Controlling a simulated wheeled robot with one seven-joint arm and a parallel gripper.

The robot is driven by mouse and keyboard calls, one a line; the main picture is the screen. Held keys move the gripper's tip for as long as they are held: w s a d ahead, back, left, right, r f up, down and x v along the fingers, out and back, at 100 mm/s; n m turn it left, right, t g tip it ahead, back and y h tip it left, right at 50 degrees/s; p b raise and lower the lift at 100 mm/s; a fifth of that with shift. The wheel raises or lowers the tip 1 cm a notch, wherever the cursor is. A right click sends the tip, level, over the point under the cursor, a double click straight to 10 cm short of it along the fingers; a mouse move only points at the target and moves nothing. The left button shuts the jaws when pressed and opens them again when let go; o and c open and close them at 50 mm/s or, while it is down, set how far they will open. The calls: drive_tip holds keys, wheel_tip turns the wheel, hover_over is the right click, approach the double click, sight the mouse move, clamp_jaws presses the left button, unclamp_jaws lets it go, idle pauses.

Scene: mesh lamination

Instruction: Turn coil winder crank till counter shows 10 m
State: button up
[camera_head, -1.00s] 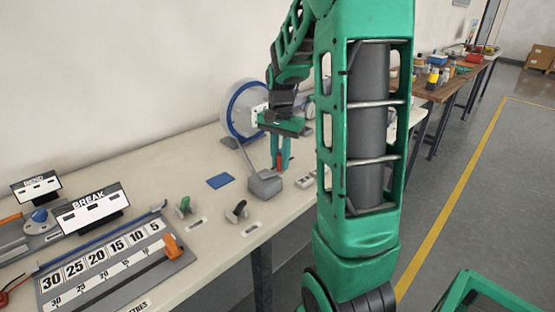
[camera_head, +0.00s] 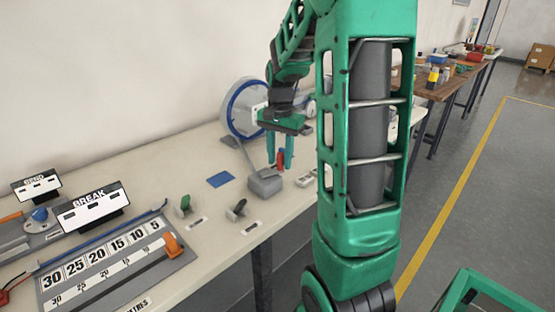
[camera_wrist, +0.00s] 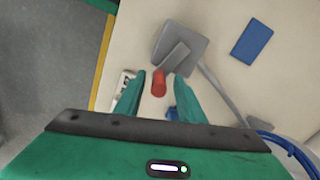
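The coil winder's white disc with a blue ring (camera_head: 243,108) stands upright against the wall, partly hidden by my arm. A grey box (camera_head: 265,184) stands in front, with a grey rod running back toward the disc. In the wrist view the box (camera_wrist: 187,46) carries a short grey crank arm (camera_wrist: 175,56) with a red handle (camera_wrist: 159,83). The red handle also shows in the head view (camera_head: 281,158). My gripper (camera_wrist: 160,80) is open, with its teal fingers on either side of the handle and gaps visible. No counter reading is legible.
A blue pad (camera_head: 220,180) lies left of the box. A small pale block (camera_head: 304,180) lies right of it, near the table edge. Green (camera_head: 184,205) and black (camera_head: 236,209) levers stand nearer. A metre scale with an orange slider (camera_head: 173,244) sits front left.

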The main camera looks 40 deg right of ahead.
wheel_tip(320, 180, up, 10)
drive_tip(key=shift+r, duration=0.15)
idle(0.3)
idle(1.0)
